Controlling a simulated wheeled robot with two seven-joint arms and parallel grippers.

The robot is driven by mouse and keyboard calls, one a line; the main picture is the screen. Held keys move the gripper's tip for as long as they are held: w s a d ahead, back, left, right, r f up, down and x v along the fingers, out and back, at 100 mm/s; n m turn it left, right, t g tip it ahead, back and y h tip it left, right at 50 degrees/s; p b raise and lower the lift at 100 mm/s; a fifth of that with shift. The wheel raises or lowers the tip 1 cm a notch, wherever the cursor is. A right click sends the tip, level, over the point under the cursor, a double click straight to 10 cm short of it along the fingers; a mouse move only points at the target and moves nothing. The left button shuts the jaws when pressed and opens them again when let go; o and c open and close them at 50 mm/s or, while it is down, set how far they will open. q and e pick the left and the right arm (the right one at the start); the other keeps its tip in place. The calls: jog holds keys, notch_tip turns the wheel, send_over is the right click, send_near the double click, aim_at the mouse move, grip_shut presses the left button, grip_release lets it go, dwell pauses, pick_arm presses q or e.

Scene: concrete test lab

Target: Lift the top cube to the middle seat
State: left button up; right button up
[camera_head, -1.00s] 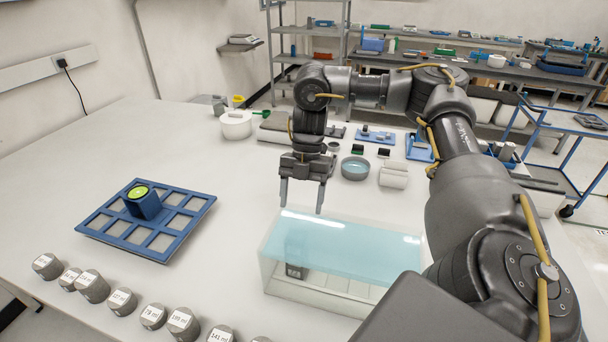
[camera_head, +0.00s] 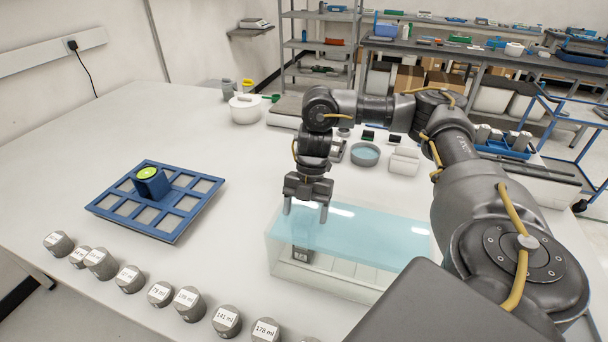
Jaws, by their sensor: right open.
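A clear tank (camera_head: 390,286) holding light blue liquid (camera_head: 365,238) stands in front of my right arm. A dark block (camera_head: 301,254) with a pale label shows through its front wall at the left end; a dark shape shows through the liquid above it, and I cannot tell whether that is a second cube. A blue tray (camera_head: 168,235) with several square seats lies to the left. A blue block (camera_head: 152,187) with a green disc on top stands upright on it. My right gripper (camera_head: 305,214) is open and empty, pointing down over the tank's back left part. My left gripper is not in view.
Several grey labelled cylinders (camera_head: 187,303) line the table's front edge. A white pot (camera_head: 245,108), a grey bowl of liquid (camera_head: 365,154) and white containers (camera_head: 404,162) stand behind. The white table (camera_head: 90,140) is clear around the tray.

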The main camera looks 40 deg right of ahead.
jog(key=shift+s+a+f, duration=0.15)
jog(key=shift+a+f, duration=0.05)
jog(key=shift+f, duration=0.3)
jog(key=shift+c, duration=0.3)
jog(key=c, duration=1.2)
jog(key=shift+r, duration=0.15)
jog(key=shift+r, duration=0.55)
jog(key=w+d+r+p, duration=0.2)
jog(key=d+r+p, duration=0.2)
jog(key=d+r, duration=0.7)
jog(key=d, duration=0.3)
jog(key=shift+w+r, duration=0.15)
jog(key=shift+r, duration=0.15)
